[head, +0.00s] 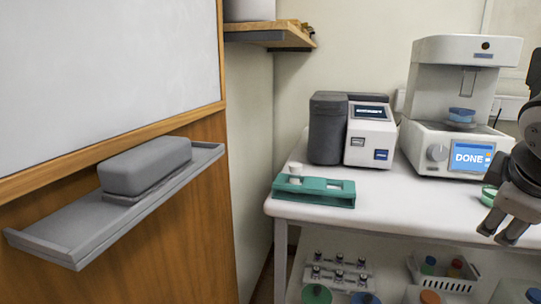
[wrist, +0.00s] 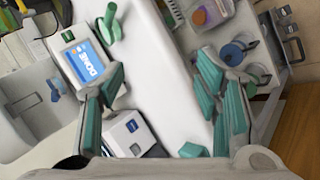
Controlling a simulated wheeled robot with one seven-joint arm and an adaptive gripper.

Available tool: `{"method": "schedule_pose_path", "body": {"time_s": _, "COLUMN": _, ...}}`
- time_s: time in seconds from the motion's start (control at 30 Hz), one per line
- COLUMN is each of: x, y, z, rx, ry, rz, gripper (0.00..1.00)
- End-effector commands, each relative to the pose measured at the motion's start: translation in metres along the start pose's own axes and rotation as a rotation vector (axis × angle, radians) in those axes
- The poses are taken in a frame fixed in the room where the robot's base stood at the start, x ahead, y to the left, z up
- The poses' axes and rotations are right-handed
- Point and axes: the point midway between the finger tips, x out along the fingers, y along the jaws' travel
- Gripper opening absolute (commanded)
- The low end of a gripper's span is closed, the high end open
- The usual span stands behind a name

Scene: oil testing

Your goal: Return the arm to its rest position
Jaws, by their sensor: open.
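My gripper (head: 502,222) is at the right edge of the head view, in front of the table's right part, with the arm above it cut off by the frame. In the wrist view my gripper (wrist: 165,100) has its teal-padded fingers spread wide, with nothing between them but the white table surface beyond. It is open and empty.
The white table (head: 400,208) bears a teal rack (head: 313,192), a grey-and-white device (head: 371,135) and a machine (head: 465,105) reading "DONE". A whiteboard ledge (head: 60,235) juts out at left. Shelf items stand below.

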Motion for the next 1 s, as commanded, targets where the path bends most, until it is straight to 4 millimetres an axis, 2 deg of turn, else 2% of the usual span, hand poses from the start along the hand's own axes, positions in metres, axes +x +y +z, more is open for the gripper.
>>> {"method": "schedule_pose_path", "body": {"time_s": 0.03, "x": -0.011, "y": -0.031, "z": 0.007, "rx": 0.099, "ry": -0.021, "rz": -0.077, "gripper": 0.58}}
{"method": "schedule_pose_path", "body": {"time_s": 0.1, "x": -0.025, "y": -0.074, "z": 0.018, "rx": 0.232, "ry": -0.066, "rz": -0.192, "gripper": 0.58}}
{"method": "schedule_pose_path", "body": {"time_s": 0.2, "x": -0.048, "y": -0.129, "z": 0.029, "rx": 0.376, "ry": -0.135, "rz": -0.339, "gripper": 0.58}}
{"method": "schedule_pose_path", "body": {"time_s": 0.3, "x": -0.069, "y": -0.174, "z": 0.038, "rx": 0.480, "ry": -0.205, "rz": -0.464, "gripper": 0.58}}
{"method": "schedule_pose_path", "body": {"time_s": 0.5, "x": -0.116, "y": -0.249, "z": 0.054, "rx": 0.618, "ry": -0.351, "rz": -0.680, "gripper": 0.58}}
{"method": "schedule_pose_path", "body": {"time_s": 0.87, "x": -0.163, "y": -0.193, "z": 0.037, "rx": 0.644, "ry": -0.266, "rz": -0.648, "gripper": 0.58}}
{"method": "schedule_pose_path", "body": {"time_s": 1.0, "x": -0.187, "y": -0.168, "z": 0.032, "rx": 0.656, "ry": -0.222, "rz": -0.633, "gripper": 0.58}}
